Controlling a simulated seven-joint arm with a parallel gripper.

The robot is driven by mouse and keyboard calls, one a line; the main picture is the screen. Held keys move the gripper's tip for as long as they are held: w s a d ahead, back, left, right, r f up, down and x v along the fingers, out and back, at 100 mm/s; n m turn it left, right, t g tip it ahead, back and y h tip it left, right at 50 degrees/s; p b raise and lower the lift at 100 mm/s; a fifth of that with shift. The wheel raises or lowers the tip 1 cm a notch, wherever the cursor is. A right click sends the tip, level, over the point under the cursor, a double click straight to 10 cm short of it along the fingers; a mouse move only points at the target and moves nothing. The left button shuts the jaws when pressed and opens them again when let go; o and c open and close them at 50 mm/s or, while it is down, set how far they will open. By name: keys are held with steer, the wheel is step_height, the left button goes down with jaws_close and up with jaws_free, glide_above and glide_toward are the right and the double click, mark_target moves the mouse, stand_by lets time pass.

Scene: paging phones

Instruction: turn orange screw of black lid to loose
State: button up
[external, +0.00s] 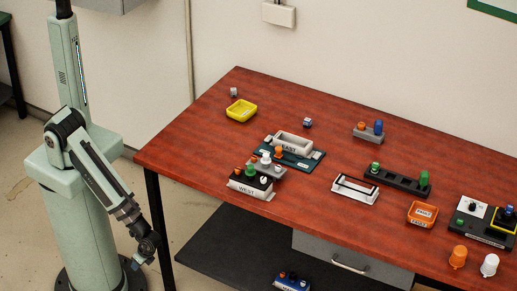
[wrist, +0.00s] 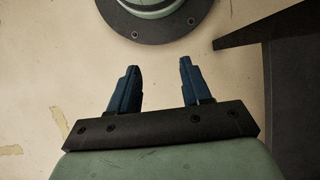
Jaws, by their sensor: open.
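In the external view, a black lid (external: 257,182) sits on the pale box marked WEST near the table's left front edge.
Close behind the black lid are a grey block with an orange knob (external: 279,153) and the EAST tray (external: 293,143). A yellow bin (external: 241,110) stands farther back. The table's left edge and leg (external: 158,215) lie between my gripper and the lid. The left table corner is clear.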

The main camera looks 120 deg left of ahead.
steer(key=w+r+m+t, duration=0.1)
steer(key=w+r+t, duration=0.25)
steer(key=w, duration=1.45)
steer(key=w+a+r+m+t, duration=0.1)
steer(key=w+r+m+t, duration=0.15)
steer(key=w+r, duration=0.85)
steer(key=w+a+r+m+t, duration=0.1)
steer(key=w+a+r+t, duration=0.15)
steer(key=w+r, duration=0.95)
steer(key=w+a+r+m+t, duration=0.1)
steer(key=w+a+r+t, duration=0.15)
steer(key=w+r, duration=0.9)
step_height(320, 180, up, 25)
steer(key=m+g, duration=0.3)
steer(key=g, duration=0.3)
glide_above(238, 168)
steer(key=shift+n, duration=0.25)
step_height(238, 168, down, 13)
steer(key=shift+d+r, duration=0.1)
steer(key=shift+r, duration=0.1)
steer(key=shift+c, duration=0.4)
